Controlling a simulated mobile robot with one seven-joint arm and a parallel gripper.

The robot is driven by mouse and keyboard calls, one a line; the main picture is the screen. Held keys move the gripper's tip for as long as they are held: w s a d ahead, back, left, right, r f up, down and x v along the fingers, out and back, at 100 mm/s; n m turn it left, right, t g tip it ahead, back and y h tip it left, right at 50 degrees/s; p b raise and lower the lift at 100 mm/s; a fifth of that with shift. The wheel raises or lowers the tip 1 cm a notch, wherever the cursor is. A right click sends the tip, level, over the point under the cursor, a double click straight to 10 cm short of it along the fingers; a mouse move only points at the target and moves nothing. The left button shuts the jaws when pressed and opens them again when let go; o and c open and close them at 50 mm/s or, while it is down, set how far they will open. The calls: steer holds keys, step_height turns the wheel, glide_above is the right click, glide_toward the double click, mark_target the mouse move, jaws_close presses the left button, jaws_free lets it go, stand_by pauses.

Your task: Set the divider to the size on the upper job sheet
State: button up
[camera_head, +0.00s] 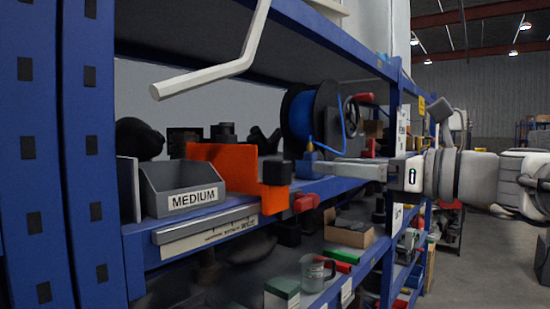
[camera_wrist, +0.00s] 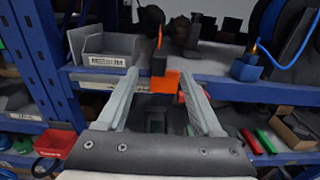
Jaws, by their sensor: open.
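The orange divider (camera_head: 222,166) stands upright on the shelf to the right of a grey bin labelled MEDIUM (camera_head: 182,188). A black block (camera_head: 278,173) sits on its front end. In the wrist view the divider's orange front part (camera_wrist: 165,83) and black block (camera_wrist: 159,64) lie ahead, around the gap between my fingertips. My gripper (camera_head: 308,168) reaches in from the right, its fingertips close to the block. It also shows in the wrist view (camera_wrist: 160,78), open with nothing clamped. Contact cannot be told. I cannot make out an upper job sheet to read.
A scale strip (camera_head: 207,234) runs along the shelf's front edge. A blue cable reel (camera_head: 309,115) stands behind my gripper. A pale bent bar (camera_head: 222,68) hangs in front of the upper shelf. A mug (camera_head: 313,273) stands below.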

mark_target(266, 161)
steer(key=p+x, duration=0.2)
steer(key=x, duration=1.3)
jaws_close()
stand_by(0.9)
